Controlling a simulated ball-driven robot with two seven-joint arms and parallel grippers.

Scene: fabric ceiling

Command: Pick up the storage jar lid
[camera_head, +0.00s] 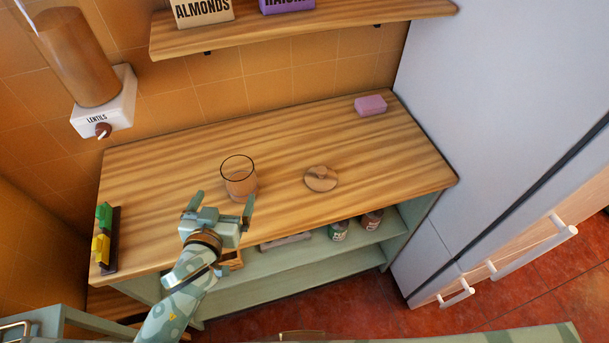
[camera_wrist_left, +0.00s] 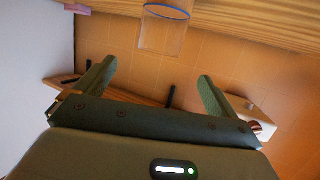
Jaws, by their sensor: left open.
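The storage jar lid (camera_head: 321,179) is a round wooden disc lying flat on the wooden counter, right of the glass jar. The clear, open-topped glass jar (camera_head: 239,180) stands upright on the counter; it also shows at the top of the left wrist view (camera_wrist_left: 163,32). My left gripper (camera_head: 222,204) is open and empty near the counter's front edge, just in front of the jar in the head view and left of the lid. Its two fingers (camera_wrist_left: 156,84) are spread apart in the left wrist view. I cannot make out the lid there. My right gripper is not in view.
A pink block (camera_head: 370,105) lies at the back right of the counter (camera_head: 400,160). A rack with green and yellow pieces (camera_head: 104,235) is at the left end. A lentils dispenser (camera_head: 103,110) and a shelf (camera_head: 300,28) are above. Small jars (camera_head: 338,231) stand below.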

